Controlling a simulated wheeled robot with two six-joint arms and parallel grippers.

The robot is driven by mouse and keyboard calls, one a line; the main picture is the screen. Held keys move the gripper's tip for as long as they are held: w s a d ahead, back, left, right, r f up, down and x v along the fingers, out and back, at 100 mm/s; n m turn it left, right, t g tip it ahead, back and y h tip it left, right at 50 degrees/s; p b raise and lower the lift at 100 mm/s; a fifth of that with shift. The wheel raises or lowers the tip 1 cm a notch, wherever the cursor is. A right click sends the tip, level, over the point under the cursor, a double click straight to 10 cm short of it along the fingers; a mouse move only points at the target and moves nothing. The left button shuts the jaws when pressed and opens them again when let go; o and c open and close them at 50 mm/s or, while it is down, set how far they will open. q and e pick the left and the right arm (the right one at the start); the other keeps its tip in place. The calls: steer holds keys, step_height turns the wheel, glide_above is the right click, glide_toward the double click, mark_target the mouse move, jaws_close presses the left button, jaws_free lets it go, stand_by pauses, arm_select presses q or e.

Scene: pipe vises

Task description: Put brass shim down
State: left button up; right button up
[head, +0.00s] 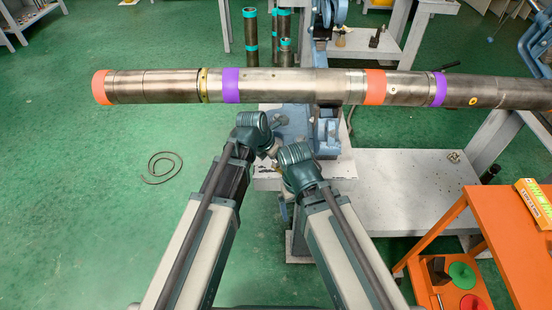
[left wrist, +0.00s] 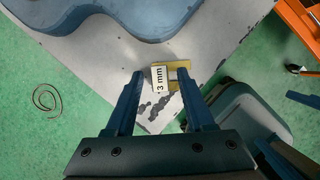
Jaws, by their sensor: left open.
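The brass shim (left wrist: 182,66) is a small yellow plate with a white "3 mm" label, in the left wrist view. It lies over the worn grey top of the vise stand (left wrist: 118,62), near its edge. In the head view the left gripper (head: 268,150) is below the long pipe, by the blue vise, and I cannot make out the shim there.
A long steel pipe (head: 280,83) with orange and purple bands crosses above the blue vise (head: 326,132). A low grey table (head: 400,190) and an orange cart (head: 500,230) stand to the right. Open green floor with a coiled cord (head: 162,167) is at left.

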arm_select(q)
steer(key=p+v, duration=1.1)
steer(key=v, duration=0.1)
steer(key=shift+r, duration=0.15)
steer(key=s+a+f+m+g+y, duration=0.15)
steer(key=s+a+m, duration=0.35)
steer(key=m, duration=0.8)
steer(key=s+a+m+g+y, duration=0.1)
steer(key=s+a+m+y, duration=0.15)
steer(key=a+m, duration=0.8)
steer(key=s+d+r+m+p, duration=0.2)
steer(key=s+d+m, duration=0.1)
steer(key=d, duration=0.3)
steer(key=s+d+r+m+p, duration=0.2)
steer(key=s+d+m+p, duration=0.1)
steer(key=d, duration=0.4)
steer(key=shift+s+d+r+m+g, duration=0.25)
steer(key=shift+s+d+m+g, duration=0.15)
steer(key=shift+m, duration=0.25)
